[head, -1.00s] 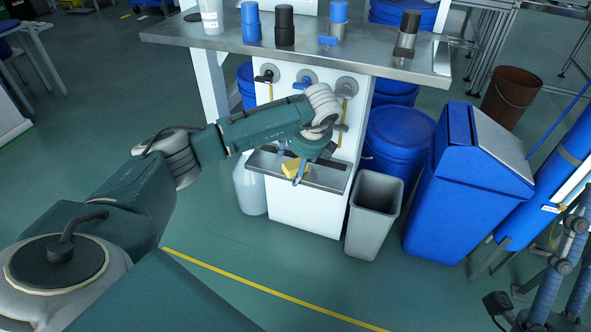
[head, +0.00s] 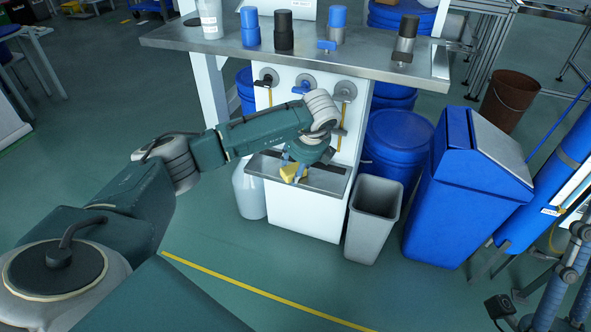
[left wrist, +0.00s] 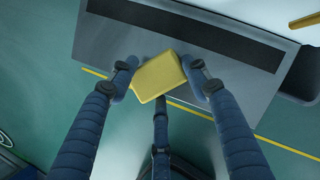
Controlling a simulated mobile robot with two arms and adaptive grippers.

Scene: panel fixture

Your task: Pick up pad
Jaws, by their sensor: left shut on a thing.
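The yellow pad (head: 291,171) is at the small metal shelf (head: 322,181) on the front of the white panel. In the left wrist view the pad (left wrist: 158,77) sits between the fingers, over the front edge of the shelf (left wrist: 120,45). My left gripper (head: 293,166) is shut on the pad, with its fingers (left wrist: 160,88) on both sides and one below. Whether the pad touches the shelf I cannot tell. My right gripper is not in view.
A metal counter (head: 370,57) with blue and black cylinders overhangs the panel, above my arm. A grey bin (head: 373,220), a blue drum (head: 395,145) and a blue bin (head: 465,190) stand to the right. A white jug (head: 248,190) stands left. The floor in front is clear.

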